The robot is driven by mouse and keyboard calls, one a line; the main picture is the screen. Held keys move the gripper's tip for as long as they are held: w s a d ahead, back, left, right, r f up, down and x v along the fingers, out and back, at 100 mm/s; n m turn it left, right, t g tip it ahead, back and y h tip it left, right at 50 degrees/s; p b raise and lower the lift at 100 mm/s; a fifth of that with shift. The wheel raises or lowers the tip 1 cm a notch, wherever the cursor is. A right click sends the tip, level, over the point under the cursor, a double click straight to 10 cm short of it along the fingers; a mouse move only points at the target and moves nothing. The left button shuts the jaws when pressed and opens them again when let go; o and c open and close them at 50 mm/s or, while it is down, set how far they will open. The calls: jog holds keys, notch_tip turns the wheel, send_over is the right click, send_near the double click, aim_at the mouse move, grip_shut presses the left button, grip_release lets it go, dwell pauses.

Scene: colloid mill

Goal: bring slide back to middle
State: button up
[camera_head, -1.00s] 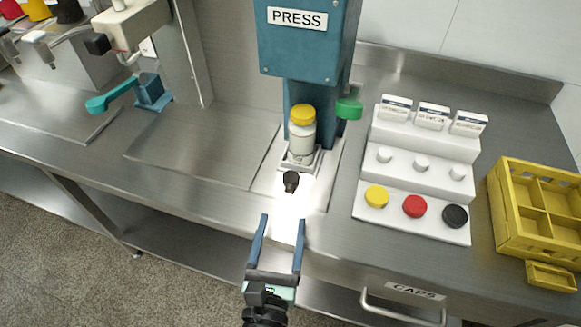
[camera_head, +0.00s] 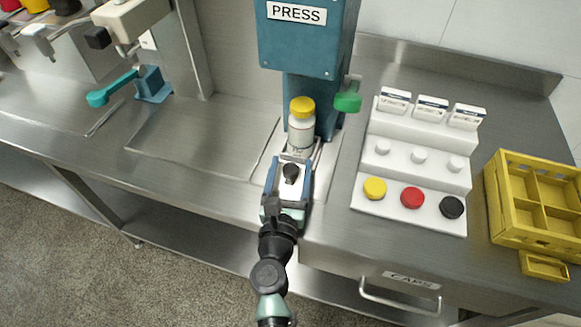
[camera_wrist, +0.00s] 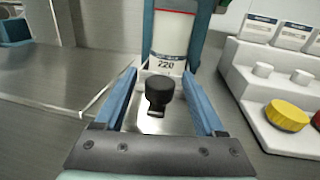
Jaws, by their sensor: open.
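The slide is a pale metal plate (camera_head: 282,185) in front of the press, with a black knob (camera_head: 291,171) on it. A white bottle (camera_head: 301,131) with a yellow cap stands upright at its far end, under the teal press (camera_head: 303,40). My gripper (camera_head: 291,162) is open, its blue fingers on either side of the knob. In the wrist view the knob (camera_wrist: 159,90) sits between the open fingers and seems apart from both. The bottle (camera_wrist: 171,45) shows just beyond, with "220" on its label.
A white stepped rack (camera_head: 411,165) with yellow, red and black caps and small boxes stands on the right. A yellow crate (camera_head: 516,236) is farther right. A green handle (camera_head: 347,102) juts from the press. The steel counter left of the slide is clear.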

grip_shut()
dwell(1.4)
